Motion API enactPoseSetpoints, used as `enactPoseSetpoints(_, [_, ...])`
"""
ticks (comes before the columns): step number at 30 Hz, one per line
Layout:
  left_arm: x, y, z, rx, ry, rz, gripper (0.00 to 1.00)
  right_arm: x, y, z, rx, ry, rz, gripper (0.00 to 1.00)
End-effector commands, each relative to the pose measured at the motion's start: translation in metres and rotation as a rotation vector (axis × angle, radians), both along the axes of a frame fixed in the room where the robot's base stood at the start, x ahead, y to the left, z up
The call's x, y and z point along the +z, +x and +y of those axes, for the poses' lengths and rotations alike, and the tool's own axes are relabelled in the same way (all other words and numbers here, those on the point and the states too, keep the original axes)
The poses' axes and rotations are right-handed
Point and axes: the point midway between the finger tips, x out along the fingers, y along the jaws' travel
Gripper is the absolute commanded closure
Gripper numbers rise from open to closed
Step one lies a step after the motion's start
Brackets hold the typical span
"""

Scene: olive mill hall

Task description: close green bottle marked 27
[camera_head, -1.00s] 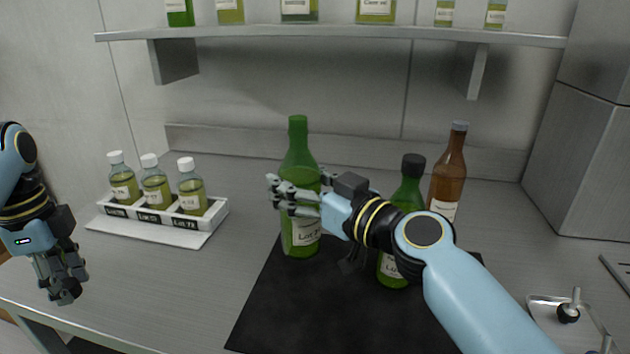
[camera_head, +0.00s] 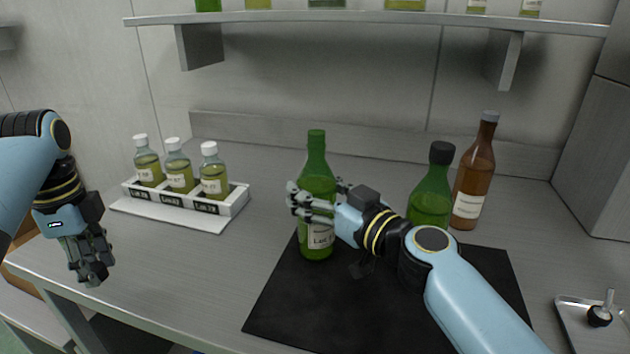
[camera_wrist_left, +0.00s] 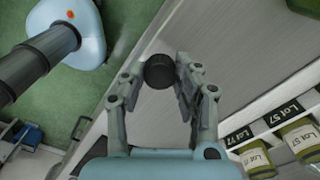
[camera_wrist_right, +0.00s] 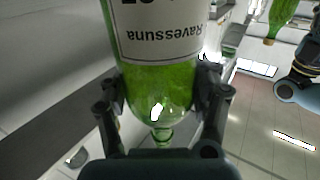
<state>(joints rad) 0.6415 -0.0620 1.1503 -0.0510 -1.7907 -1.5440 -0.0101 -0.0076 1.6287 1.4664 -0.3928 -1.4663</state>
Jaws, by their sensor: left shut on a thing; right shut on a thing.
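My right gripper (camera_head: 318,203) is shut around an uncapped green bottle (camera_head: 317,170), which stands upright at the back left of the dark mat (camera_head: 370,310). The bottle also fills much of the right wrist view (camera_wrist_right: 160,85); its label is partly cut off there and I cannot read its number. My left gripper (camera_head: 92,270) is at the left, near the table's front edge and well apart from the bottle. It is shut on a black cap (camera_wrist_left: 159,71), seen between its fingertips in the left wrist view. A second green bottle (camera_head: 430,195) has a black cap on; my right arm hides its lower part.
A brown bottle (camera_head: 473,180) stands behind the capped green one. A white rack (camera_head: 236,203) with three small labelled bottles stands at the left. A small tray (camera_head: 575,318) with a stopper-like piece is at the right. A shelf (camera_head: 350,18) runs above. The table between rack and mat is clear.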

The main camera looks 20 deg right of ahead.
Motion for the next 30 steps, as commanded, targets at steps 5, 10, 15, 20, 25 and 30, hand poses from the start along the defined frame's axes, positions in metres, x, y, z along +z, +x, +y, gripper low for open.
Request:
enactPoseSetpoints(5, [0.0005, 0.0001, 0.0000, 0.000, 0.000, 0.000, 0.81, 0.0027, 0.0010, 0.0000, 0.000, 0.000, -0.006, 0.95])
enactPoseSetpoints(10, [-0.0006, 0.0001, 0.0000, 0.000, 0.000, 0.000, 0.81, 0.0019, 0.0009, -0.0001, 0.000, 0.001, -0.006, 0.95])
enactPoseSetpoints(15, [-0.0026, 0.0001, 0.0000, 0.000, 0.000, 0.000, 0.81, -0.0017, 0.0001, -0.0001, 0.000, -0.001, -0.001, 0.30])
enactPoseSetpoints(20, [-0.0024, 0.0001, 0.0000, 0.000, 0.000, 0.000, 0.81, -0.0015, 0.0001, -0.0001, 0.000, -0.001, -0.001, 0.11])
enactPoseSetpoints(25, [-0.0025, 0.0001, 0.0000, 0.000, 0.000, 0.000, 0.81, -0.0016, 0.0001, -0.0001, 0.000, -0.001, -0.001, 0.11])
enactPoseSetpoints(30, [0.0028, 0.0001, 0.0000, 0.000, 0.000, -0.001, 0.81, 0.0023, 0.0001, -0.0001, 0.000, 0.000, -0.001, 0.11])
